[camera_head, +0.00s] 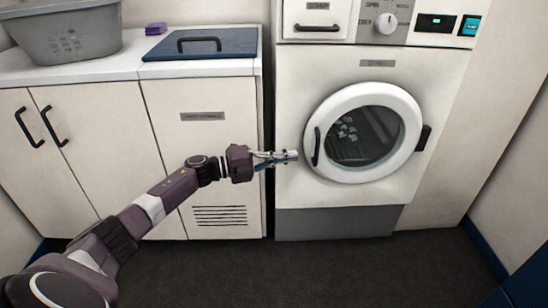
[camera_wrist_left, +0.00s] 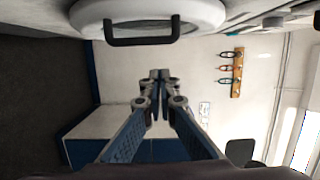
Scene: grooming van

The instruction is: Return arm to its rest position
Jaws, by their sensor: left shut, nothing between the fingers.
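My left arm comes in from the lower left in the head view and stretches toward the washing machine. My left gripper (camera_head: 290,156) is at its end, shut and empty, just left of the round door's dark handle (camera_head: 316,147). In the left wrist view the gripper (camera_wrist_left: 160,76) shows its two fingers meeting at the tips with nothing between them. The door handle (camera_wrist_left: 142,41) shows above the fingertips there, apart from them. My right gripper is not in view.
The machine's round white door (camera_head: 407,104) is closed, with light items behind its glass. A counter (camera_head: 117,68) over white cabinets holds a grey basket (camera_head: 68,42), a purple block (camera_head: 156,29) and a blue lid (camera_head: 232,42). Dark floor (camera_head: 330,270) in front is clear.

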